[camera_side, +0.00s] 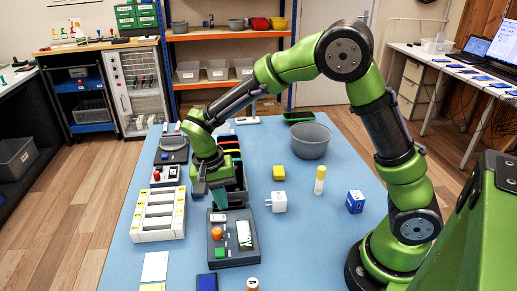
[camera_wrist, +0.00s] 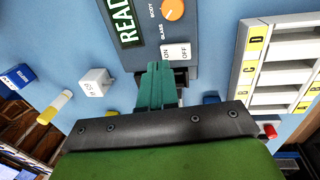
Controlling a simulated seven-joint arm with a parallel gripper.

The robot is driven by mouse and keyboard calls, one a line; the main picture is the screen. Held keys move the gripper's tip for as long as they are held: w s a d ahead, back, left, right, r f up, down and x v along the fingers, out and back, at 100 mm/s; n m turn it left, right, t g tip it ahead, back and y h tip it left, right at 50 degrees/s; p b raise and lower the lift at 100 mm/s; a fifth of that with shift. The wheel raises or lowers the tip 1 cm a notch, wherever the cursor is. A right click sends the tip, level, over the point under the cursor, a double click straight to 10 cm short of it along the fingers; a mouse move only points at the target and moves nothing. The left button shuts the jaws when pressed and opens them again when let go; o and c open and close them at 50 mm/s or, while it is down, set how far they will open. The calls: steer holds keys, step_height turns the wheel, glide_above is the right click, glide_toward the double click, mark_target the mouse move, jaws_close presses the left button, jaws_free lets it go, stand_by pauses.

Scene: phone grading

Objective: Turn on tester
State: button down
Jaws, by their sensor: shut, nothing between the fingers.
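The tester (camera_side: 232,256) is a dark grey box on the blue table, with an orange knob (camera_side: 216,233) and a display. The fingers partly hide a dark part there; contact cannot be told. In the side view my gripper (camera_side: 219,202) is at the tester's far edge.
A white rack (camera_side: 158,235) with yellow labels stands left of the tester. A white cube-shaped plug (camera_side: 277,202), a yellow block (camera_side: 278,173), a yellow-and-white tube (camera_side: 320,180) and a blue cube (camera_side: 355,201) lie to the right. A grey bowl (camera_side: 309,141) is further back.

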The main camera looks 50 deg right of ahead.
mark_target(229, 218)
step_height(229, 218, up, 10)
steer(key=s+d, duration=0.1)
steer(key=s+d+r+n+t+y, duration=0.1)
steer(key=s+d+r+n+t, duration=0.1)
steer(key=s, duration=0.5)
steer(key=s+d+r+n+t+y, duration=0.2)
steer(key=s+r+n+t, duration=0.1)
steer(key=s+t, duration=0.3)
steer(key=shift+v, duration=1.05)
steer(key=shift+d, duration=0.2)
